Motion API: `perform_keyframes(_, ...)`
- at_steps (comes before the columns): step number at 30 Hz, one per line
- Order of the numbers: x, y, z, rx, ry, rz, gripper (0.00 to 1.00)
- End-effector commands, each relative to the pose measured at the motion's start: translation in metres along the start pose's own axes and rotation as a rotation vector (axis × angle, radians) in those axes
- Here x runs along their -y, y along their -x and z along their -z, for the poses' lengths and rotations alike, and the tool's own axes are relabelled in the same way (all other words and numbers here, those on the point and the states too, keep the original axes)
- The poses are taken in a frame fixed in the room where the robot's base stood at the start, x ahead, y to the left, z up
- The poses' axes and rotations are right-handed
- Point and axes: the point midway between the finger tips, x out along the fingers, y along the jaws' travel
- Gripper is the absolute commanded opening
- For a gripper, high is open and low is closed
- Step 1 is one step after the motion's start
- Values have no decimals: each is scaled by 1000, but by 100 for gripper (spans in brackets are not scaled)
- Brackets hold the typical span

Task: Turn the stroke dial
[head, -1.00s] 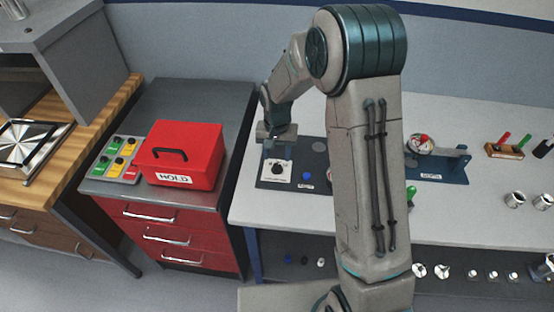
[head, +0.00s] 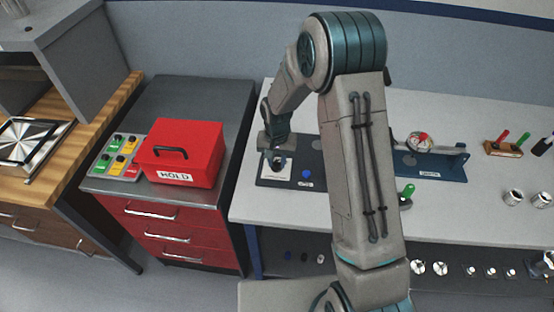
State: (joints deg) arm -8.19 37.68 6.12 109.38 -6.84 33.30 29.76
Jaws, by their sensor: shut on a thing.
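The stroke dial is a dark knob on a white square plate (head: 268,174), set on a dark panel (head: 312,150) at the left end of the pale workbench. My gripper (head: 277,163) is down at the dial and shut on its knob. The fingers cover most of the knob, so its pointer and the scale marks cannot be read. A blue button (head: 306,174) sits on the same panel, right of the plate and apart from my gripper.
A red box marked HOLD (head: 183,150) and a button pad (head: 118,158) stand on the grey cabinet to the left. A blue fixture with a gauge (head: 440,168) stands right of my arm. My arm hides the bench's middle; lidless cups (head: 513,199) stand far right.

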Motion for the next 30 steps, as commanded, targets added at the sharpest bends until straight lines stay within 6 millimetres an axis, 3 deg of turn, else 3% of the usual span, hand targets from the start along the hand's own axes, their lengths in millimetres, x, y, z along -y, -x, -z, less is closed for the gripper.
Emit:
perform_keyframes(11, 0, -1, 0, -2, 118, 2, 2)
perform_keyframes(30, 0, 0, 1, -2, 621, 1, 2)
